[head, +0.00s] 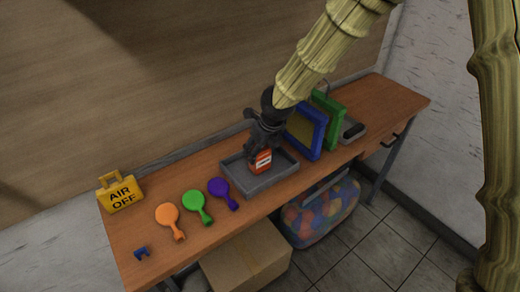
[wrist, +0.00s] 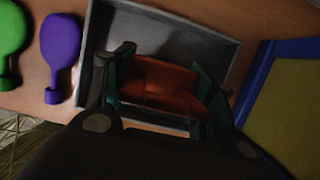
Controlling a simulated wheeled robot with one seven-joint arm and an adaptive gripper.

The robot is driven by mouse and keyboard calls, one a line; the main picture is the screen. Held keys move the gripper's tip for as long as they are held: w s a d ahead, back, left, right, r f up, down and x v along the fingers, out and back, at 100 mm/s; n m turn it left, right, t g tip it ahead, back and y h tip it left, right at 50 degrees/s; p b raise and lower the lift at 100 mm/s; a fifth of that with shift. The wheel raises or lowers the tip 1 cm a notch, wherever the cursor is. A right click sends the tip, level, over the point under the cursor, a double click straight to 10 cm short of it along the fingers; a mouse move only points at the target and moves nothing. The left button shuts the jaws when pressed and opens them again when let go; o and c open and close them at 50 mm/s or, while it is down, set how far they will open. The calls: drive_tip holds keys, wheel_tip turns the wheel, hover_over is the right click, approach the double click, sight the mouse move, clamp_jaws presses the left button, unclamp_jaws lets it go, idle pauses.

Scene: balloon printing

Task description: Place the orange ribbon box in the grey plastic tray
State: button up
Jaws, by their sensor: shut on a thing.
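The orange ribbon box (head: 261,163) has a pale label band and sits between the fingers of my gripper (head: 258,150). In the wrist view the orange box (wrist: 158,82) shows between the two fingertips, which are shut on it. The grey plastic tray (head: 252,192) lies on the bench, and the box is over or inside its middle. In the wrist view the tray's wall (wrist: 185,22) surrounds the box. I cannot tell whether the box touches the tray floor.
Blue (head: 304,134) and green (head: 329,107) frames stand close on the right. A small blue piece (head: 141,252) lies near the left end.

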drive_tip(key=o, duration=1.1)
drive_tip(key=b+v, duration=0.1)
drive_tip(key=v, duration=1.1)
drive_tip(key=shift+r, duration=0.1)
